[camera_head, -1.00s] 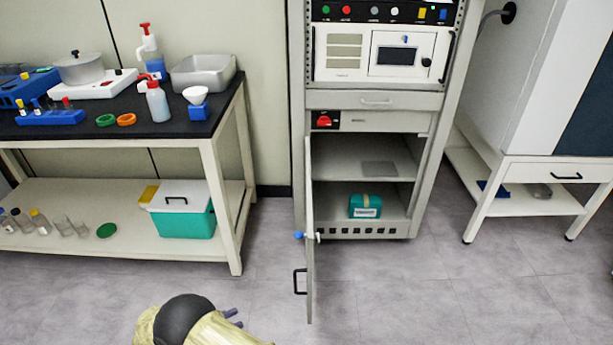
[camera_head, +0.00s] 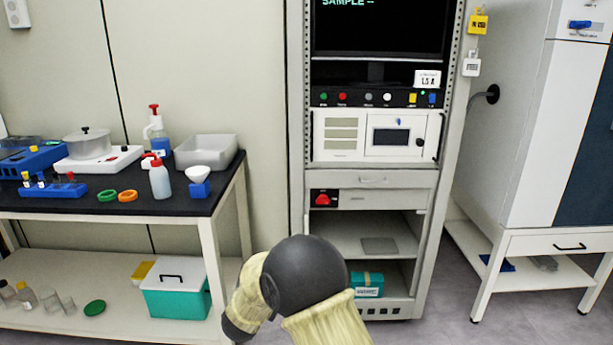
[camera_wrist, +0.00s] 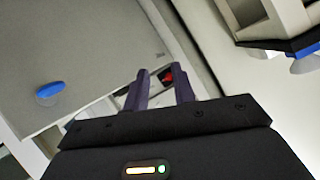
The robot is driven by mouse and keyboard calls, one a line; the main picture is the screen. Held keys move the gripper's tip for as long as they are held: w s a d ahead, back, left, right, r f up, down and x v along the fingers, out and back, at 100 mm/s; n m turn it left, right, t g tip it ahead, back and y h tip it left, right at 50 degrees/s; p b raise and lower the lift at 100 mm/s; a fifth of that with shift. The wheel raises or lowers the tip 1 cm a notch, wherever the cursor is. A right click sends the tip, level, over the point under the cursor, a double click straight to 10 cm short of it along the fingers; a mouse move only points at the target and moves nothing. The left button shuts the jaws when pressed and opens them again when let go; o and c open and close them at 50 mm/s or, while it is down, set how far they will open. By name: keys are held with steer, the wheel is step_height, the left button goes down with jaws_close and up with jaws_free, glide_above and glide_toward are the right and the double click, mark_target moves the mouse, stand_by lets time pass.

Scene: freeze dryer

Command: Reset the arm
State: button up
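My arm (camera_head: 305,275), with a dark rounded joint and pale yellow sleeves, rises at the bottom centre of the head view in front of the rack cabinet (camera_head: 420,190). My gripper (camera_wrist: 161,75) is hidden in the head view. In the wrist view its two dark fingers stand apart with nothing held between them. A red part (camera_wrist: 168,76) shows behind the gap, at some distance. A large grey panel (camera_wrist: 85,50) with a blue round knob (camera_wrist: 48,90) lies left of the fingers, apart from them.
A bench (camera_head: 110,205) with bottles and a metal tray (camera_head: 207,152) stands left. The cabinet's lower compartment is open and holds a teal box (camera_head: 366,285). A white stand (camera_head: 545,243) is at the right. Floor is clear between rack and stand.

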steer(key=s+d+r+n+g+y, duration=0.35)
steer(key=s+d, duration=0.55)
steer(key=d, duration=0.4)
steer(key=s+d+n+g+h, duration=0.1)
steer(key=s+d+g, duration=0.2)
steer(key=s+d, duration=0.5)
steer(key=s+d+n+g+h, duration=0.15)
steer(key=s+d+g, duration=0.3)
steer(key=s, duration=0.65)
step_height(320, 180, down, 5)
steer(key=t+b, duration=0.1)
steer(key=b, duration=0.3)
steer(key=w+d+p+v, duration=0.1)
steer(key=w+p+v, duration=0.1)
steer(key=p+v, duration=1)
steer(key=w+r+p+v, duration=0.1)
steer(key=w+p+v, duration=0.2)
steer(key=p+v, duration=0.9)
steer(key=w+d+r+p+v, duration=0.1)
steer(key=w+p+v, duration=0.2)
steer(key=p+v, duration=1)
steer(key=shift+d+y+p, duration=0.4)
steer(key=shift+d+p, duration=0.05)
steer(key=shift+p, duration=0.15)
steer(key=shift+r, duration=0.1)
